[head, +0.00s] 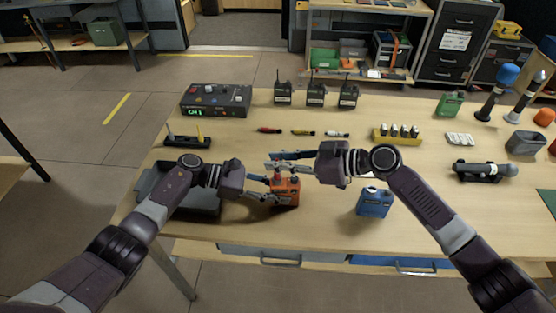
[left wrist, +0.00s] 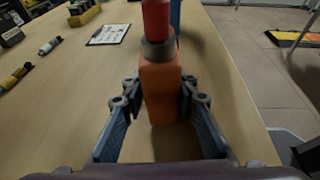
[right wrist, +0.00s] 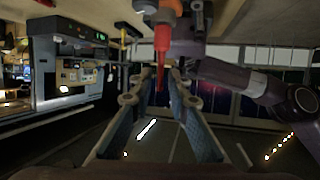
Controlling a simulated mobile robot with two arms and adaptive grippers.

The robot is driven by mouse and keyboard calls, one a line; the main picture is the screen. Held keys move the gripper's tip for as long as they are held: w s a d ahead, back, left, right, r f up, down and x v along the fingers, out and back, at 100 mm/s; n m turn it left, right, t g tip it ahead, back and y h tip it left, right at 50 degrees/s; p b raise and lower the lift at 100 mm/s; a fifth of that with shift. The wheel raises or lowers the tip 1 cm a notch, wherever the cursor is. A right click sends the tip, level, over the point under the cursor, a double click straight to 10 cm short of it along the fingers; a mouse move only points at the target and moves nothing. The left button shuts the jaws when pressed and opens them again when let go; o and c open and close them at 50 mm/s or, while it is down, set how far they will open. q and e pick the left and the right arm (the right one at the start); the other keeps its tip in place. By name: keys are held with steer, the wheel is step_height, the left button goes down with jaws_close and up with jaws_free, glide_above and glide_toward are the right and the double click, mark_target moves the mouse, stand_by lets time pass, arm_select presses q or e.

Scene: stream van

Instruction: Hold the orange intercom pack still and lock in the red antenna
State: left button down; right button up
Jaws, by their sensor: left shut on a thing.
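The orange intercom pack (head: 286,192) stands upright near the table's front edge; it fills the middle of the left wrist view (left wrist: 162,92). My left gripper (head: 268,190) is shut on its sides. The red antenna (left wrist: 156,18) stands upright in a dark collar (left wrist: 158,50) on top of the pack. It shows in the right wrist view (right wrist: 162,45), its narrow end between my right fingertips. My right gripper (head: 272,161) is open around the antenna, with a gap between the fingers. Whether a finger touches it, I cannot tell. The antenna's seat is hidden inside the collar.
A grey tray (head: 160,185) lies left of the pack, a blue pack (head: 375,203) right of it. Behind are red (head: 268,130), yellow (head: 302,133) and white (head: 336,134) small tubes, a control box (head: 215,100) and several radios (head: 315,95). The table between is mostly clear.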

steer(key=shift+o, duration=0.5)
steer(key=shift+s+d, duration=0.1)
steer(key=shift+d, duration=0.2)
arm_select(q)
steer(key=c, duration=1.4)
jaws_free()
steer(key=shift+c, duration=0.2)
arm_select(e)
steer(key=v, duration=1.1)
steer(key=shift+d+r, duration=0.15)
steer(key=shift+r, duration=0.05)
arm_select(q)
steer(key=shift+a, duration=0.1)
steer(key=v, duration=1.2)
arm_select(e)
steer(key=shift+f, duration=0.1)
